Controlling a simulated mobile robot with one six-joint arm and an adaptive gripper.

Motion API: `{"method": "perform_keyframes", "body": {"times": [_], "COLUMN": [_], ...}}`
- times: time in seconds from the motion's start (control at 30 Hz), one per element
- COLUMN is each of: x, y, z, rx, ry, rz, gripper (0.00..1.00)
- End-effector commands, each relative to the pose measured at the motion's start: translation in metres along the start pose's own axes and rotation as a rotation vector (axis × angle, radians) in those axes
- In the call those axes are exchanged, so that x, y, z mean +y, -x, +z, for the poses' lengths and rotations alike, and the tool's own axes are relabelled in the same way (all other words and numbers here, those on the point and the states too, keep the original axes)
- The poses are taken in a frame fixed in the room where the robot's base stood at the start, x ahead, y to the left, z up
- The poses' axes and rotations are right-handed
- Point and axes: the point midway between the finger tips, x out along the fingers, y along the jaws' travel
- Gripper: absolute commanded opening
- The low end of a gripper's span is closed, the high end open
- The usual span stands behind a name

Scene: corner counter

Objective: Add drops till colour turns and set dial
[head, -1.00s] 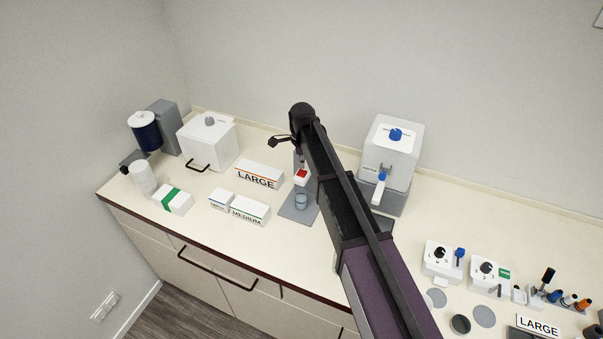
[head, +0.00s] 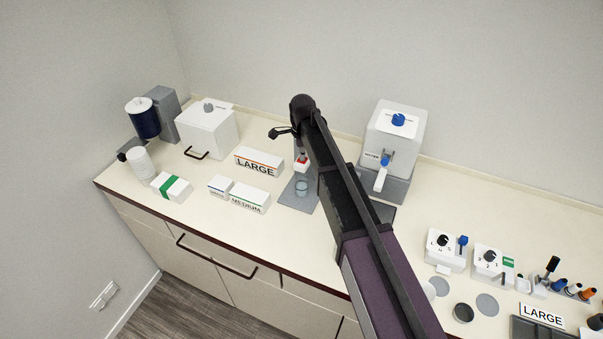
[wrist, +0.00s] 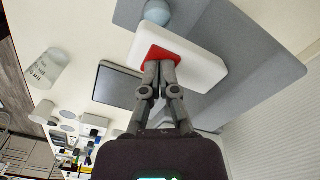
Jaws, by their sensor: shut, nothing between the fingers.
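A grey stand (head: 299,193) carries a white head with a red button (head: 301,165); in the wrist view the red button (wrist: 155,54) sits on the white block (wrist: 195,58). A small glass with pale blue contents (head: 302,187) stands under the head; its pale blue top also shows in the wrist view (wrist: 157,12). My gripper (wrist: 161,66) is shut and empty, its fingertips over the red button; I cannot tell if they press it. White boxes with black dial knobs (head: 443,241) (head: 489,257) stand at the right, away from my gripper.
A water dispenser (head: 392,135) stands behind my arm. LARGE (head: 258,161) and MEDIUM (head: 249,201) boxes lie left of the stand. A white lidded box (head: 206,132) and a dark blue canister (head: 143,120) are farther left. Coloured bottles (head: 573,289) stand at the far right.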

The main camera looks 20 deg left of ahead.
Motion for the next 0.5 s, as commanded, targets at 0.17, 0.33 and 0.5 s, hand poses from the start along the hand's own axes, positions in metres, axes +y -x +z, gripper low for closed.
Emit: {"method": "perform_keyframes", "body": {"times": [0.17, 0.33, 0.5], "x": [0.0, 0.0, 0.0], "y": [-0.003, 0.0, 0.008], "z": [0.0, 0.0, 0.0], "rx": [0.0, 0.0, 0.0], "ry": [0.0, 0.0, 0.0], "rz": [0.0, 0.0, 0.0], "gripper": [0.0, 0.0, 0.0]}}
